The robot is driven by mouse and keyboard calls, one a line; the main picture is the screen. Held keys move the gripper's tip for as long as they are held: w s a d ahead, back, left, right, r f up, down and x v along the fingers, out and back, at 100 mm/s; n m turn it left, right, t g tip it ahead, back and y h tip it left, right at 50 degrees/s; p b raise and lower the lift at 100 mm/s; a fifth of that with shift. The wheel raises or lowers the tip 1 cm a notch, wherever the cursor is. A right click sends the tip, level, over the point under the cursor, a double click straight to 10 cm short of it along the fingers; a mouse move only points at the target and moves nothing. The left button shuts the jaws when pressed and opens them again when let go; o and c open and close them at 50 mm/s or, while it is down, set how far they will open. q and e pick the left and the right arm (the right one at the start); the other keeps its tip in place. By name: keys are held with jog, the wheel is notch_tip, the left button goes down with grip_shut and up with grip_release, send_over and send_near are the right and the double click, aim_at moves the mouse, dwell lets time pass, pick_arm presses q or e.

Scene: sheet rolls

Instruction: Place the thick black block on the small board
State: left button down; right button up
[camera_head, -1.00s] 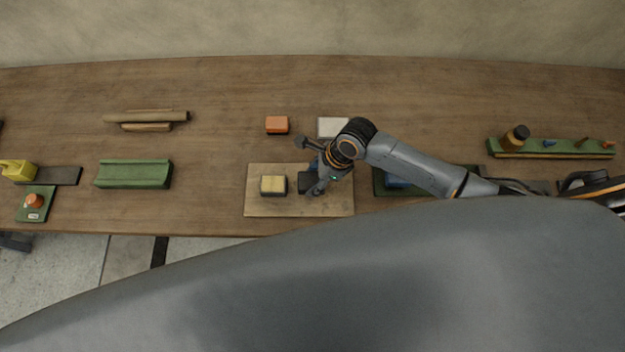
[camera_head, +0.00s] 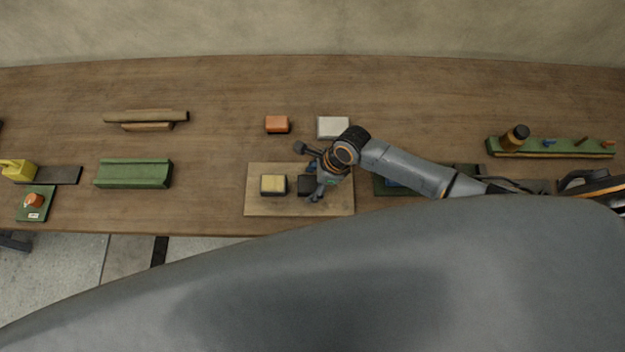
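The small board (camera_head: 336,206), a pale wooden panel, lies near the front edge of the table. A black block (camera_head: 305,186) is on or just above its middle; its right side is hidden by my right gripper. A block with a pale yellow top and dark sides (camera_head: 273,185) sits on the board's left part, with a narrow gap to the black block. My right gripper (camera_head: 317,187) is over the board, right at the black block. Its fingertips are small and partly hidden, so its grip on the block is unclear. My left gripper is not in view.
An orange block (camera_head: 277,124) and a white block (camera_head: 333,127) lie behind the board. A green grooved holder (camera_head: 134,174) and wooden rolls (camera_head: 146,116) are to the left. A green rack with pegs (camera_head: 556,149) is at right. Bare table lies between holder and board.

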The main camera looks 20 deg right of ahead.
jog(key=v, duration=1.2)
jog(key=shift+r, duration=0.1)
dwell(0.4)
